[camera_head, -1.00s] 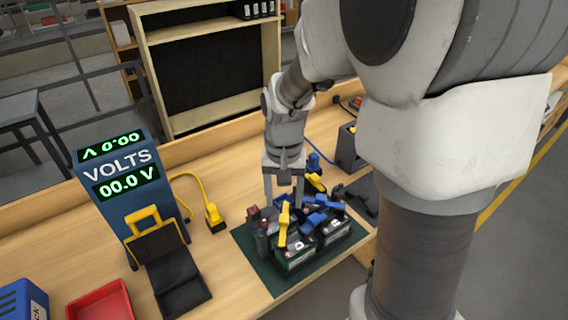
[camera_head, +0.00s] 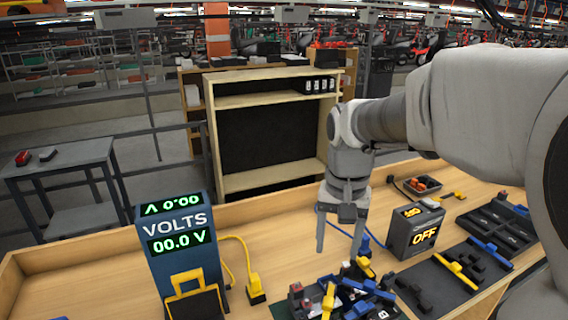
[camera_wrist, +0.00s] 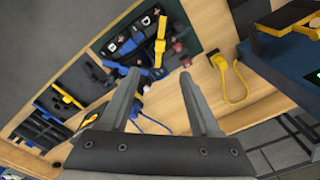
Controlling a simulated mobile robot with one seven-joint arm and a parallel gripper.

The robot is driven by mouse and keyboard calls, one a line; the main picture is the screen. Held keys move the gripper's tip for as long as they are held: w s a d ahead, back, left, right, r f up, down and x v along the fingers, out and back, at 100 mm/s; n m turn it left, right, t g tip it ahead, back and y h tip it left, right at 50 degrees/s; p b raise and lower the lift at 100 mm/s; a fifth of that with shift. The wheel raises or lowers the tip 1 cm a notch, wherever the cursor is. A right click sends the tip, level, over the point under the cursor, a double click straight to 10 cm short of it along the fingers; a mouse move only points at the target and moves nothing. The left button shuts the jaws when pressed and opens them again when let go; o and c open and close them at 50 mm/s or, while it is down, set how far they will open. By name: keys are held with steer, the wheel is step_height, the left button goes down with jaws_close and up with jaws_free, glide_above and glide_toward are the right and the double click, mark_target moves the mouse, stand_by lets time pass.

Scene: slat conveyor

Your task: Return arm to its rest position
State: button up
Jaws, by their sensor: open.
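My gripper (camera_head: 339,243) is open and empty in the head view, fingers pointing down above the bench, behind and above the cluster of batteries and clamps. In the wrist view, its two spread fingers (camera_wrist: 160,88) have nothing between them. The batteries (camera_head: 345,303) with blue and yellow clamps sit at the bottom edge of the head view, partly cut off. In the wrist view the batteries (camera_wrist: 128,42) lie beyond the fingertips on a dark green mat (camera_wrist: 178,12). My arm reaches in from the right.
A blue voltmeter stand (camera_head: 180,240) reading 00.0 V stands to the left. A grey box marked OFF (camera_head: 413,232) and dark trays (camera_head: 497,228) are to the right. A shelf (camera_head: 265,140) stands behind the bench. Bare wooden bench (camera_head: 285,228) lies left of my gripper.

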steer(key=s+r+n+t, duration=0.3)
steer(key=s+n+t, duration=0.1)
steer(key=s, duration=0.9)
steer(key=shift+r+t, duration=0.15)
steer(key=shift+t, duration=0.55)
steer(key=shift+s+d, duration=0.15)
steer(key=shift+d, duration=0.05)
